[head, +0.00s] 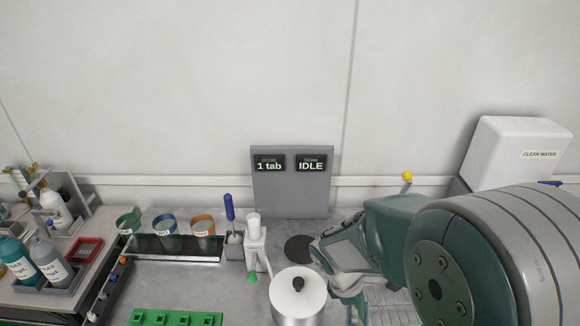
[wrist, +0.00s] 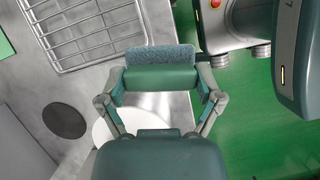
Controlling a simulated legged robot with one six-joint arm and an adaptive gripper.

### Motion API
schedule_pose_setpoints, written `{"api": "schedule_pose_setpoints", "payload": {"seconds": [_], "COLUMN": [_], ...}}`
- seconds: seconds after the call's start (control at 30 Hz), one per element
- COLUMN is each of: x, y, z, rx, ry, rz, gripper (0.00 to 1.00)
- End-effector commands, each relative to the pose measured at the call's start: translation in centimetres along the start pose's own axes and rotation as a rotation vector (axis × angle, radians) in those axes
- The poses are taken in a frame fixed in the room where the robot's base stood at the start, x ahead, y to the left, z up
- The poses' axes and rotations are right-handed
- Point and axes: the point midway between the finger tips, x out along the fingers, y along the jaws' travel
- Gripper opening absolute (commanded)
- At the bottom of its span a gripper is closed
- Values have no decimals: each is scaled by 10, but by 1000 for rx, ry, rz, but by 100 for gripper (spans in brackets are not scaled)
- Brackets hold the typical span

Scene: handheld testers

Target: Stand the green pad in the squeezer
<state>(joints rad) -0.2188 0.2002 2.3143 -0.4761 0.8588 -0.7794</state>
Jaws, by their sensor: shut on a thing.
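My gripper (wrist: 160,82) is shut on the green pad (wrist: 160,77), holding it by its two ends. The pad is a green block with a grey-blue rough layer along its far side. In the wrist view it is held crosswise, near the wire rack. In the head view my gripper (head: 346,290) is right of the lidded pot, and the pad is hidden behind my arm. I cannot tell for sure which thing is the squeezer; a white upright device with a lever (head: 256,246) stands left of the pot.
The lidded metal pot (head: 298,296), a dark round disc (head: 299,249) and a wire rack (wrist: 85,60) are close by. Several coloured cups (head: 165,226), bottles (head: 50,258) and a green tray (head: 176,318) stand left. A grey display panel (head: 291,190) reads "IDLE".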

Motion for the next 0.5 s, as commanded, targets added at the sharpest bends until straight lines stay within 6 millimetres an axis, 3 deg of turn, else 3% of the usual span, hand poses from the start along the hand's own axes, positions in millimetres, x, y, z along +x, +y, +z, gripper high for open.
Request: {"api": "schedule_pose_setpoints", "payload": {"seconds": [0.27, 0.5], "x": [6, 22], "y": [37, 87], "z": [-12, -31], "rx": [247, 614], "ry": [0, -1], "rz": [-104, -257], "gripper": [37, 37]}}
